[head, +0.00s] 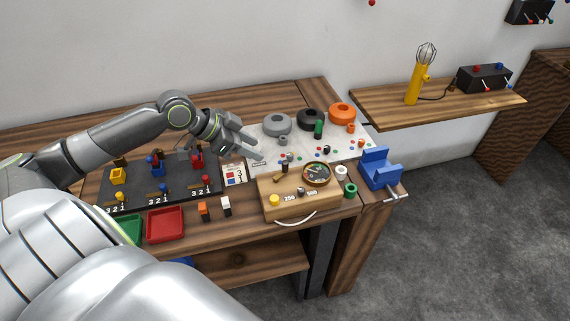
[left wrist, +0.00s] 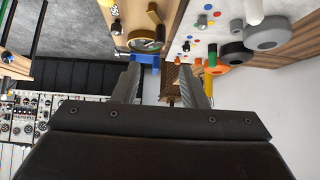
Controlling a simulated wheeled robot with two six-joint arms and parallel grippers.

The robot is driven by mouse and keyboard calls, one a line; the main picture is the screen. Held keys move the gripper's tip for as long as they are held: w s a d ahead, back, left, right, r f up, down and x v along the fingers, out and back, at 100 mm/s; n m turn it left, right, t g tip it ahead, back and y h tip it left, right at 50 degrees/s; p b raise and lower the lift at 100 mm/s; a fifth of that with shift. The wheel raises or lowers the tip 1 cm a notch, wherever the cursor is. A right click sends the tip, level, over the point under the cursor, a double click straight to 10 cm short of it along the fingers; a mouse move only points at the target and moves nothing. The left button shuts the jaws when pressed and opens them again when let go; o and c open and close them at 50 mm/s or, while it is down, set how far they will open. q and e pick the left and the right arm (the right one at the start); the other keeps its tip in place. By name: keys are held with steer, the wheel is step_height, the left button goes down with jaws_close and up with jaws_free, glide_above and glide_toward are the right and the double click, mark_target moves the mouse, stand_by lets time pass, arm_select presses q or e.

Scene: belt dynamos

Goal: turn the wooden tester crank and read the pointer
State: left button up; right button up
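The wooden tester (head: 292,207) is a light box at the front right of the bench. Its round dial (head: 316,174) has a dark face and brass rim; the pointer's reading is too small to make out. A small crank with a wooden handle (head: 279,177) stands on top, left of the dial. The dial also shows in the left wrist view (left wrist: 146,40), near the top. My left gripper (head: 257,148) is above and behind the tester, apart from it. In the left wrist view its fingers (left wrist: 163,80) are spread with nothing between them. My right gripper is not in view.
A white board (head: 258,137) with grey, black and orange rings lies behind the tester. A blue vise (head: 381,172) is at the right edge. A black mat (head: 140,198) with coloured parts, a red tray (head: 166,240) and a green tray (head: 127,230) are on the left.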

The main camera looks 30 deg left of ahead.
mark_target(284, 162)
arm_select(q)
steer(key=shift+p+x, duration=0.6)
steer(key=shift+x, duration=5.5)
steer(key=shift+a, duration=0.1)
jaws_close()
